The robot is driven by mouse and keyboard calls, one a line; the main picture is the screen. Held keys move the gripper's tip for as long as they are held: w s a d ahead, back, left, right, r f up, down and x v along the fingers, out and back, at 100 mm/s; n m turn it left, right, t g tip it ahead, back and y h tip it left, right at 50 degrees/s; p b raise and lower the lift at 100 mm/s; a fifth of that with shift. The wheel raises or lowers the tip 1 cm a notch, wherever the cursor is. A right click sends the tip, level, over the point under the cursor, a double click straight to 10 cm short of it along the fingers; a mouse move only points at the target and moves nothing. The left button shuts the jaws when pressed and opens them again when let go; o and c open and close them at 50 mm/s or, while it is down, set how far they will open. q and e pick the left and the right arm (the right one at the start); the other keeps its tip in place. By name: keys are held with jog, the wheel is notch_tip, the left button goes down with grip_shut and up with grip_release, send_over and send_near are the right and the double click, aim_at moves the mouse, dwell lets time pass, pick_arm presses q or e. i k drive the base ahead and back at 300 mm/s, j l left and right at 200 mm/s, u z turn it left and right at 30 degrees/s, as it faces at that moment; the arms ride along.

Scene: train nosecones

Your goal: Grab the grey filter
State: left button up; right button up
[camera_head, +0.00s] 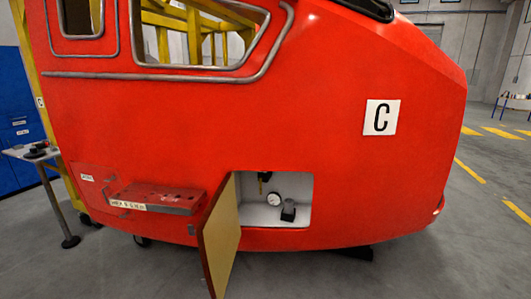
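A small dark grey cylindrical piece (288,212), which looks like the grey filter, stands in an open white-lined compartment (250,214) low in the red nosecone (270,120). A round white-faced gauge (273,199) is just left of it. A dark and brass-coloured fitting (264,178) hangs from the compartment's top. Neither of my grippers is in view, and nothing is seen touching the grey piece.
The compartment's door (220,238) hangs open at its left side and sticks out. A red step (158,198) juts out further left. A small side table (34,153) with dark items stands at far left.

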aim_at(289, 204)
jog(key=i+j+z, duration=0.15)
jog(key=j, duration=0.4)
jog(key=i+j+z, duration=0.2)
jog(key=j, duration=0.3)
jog(key=i+j+z, duration=0.15)
jog(key=j, duration=0.45)
jog(key=j+z, duration=0.15)
jog(key=j, duration=0.4)
